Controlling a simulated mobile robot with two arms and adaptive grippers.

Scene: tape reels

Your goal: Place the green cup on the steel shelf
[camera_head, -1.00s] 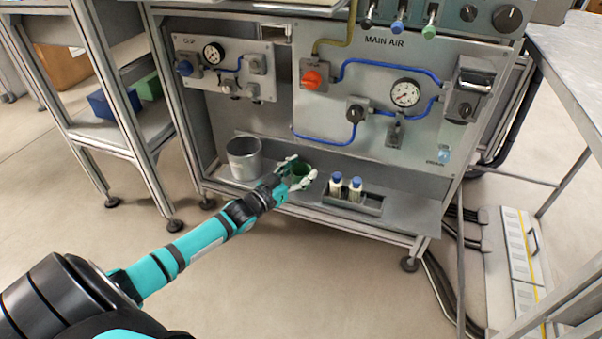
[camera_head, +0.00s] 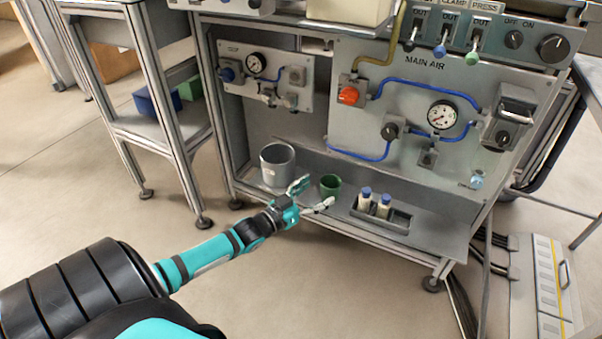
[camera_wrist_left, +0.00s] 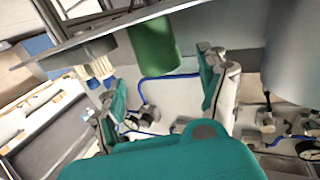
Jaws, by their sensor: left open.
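The small green cup (camera_head: 330,187) stands upright on the low grey metal shelf (camera_head: 435,228) under the panel, between a grey metal canister and a small tray. My left gripper (camera_head: 312,196) is open just in front of the cup and to its left, its fingers apart and empty. In the left wrist view the green cup (camera_wrist_left: 155,45) shows ahead, beyond the two spread teal fingers of the gripper (camera_wrist_left: 165,78). The cup appears free of both fingers. My right gripper is not in view.
The grey canister (camera_head: 277,164) stands close left of the cup. The tray (camera_head: 398,222) with two blue-capped bottles (camera_head: 374,203) is close on its right. Panels with gauges and blue hoses rise behind. A rack (camera_head: 150,132) with blue and green bins is at left.

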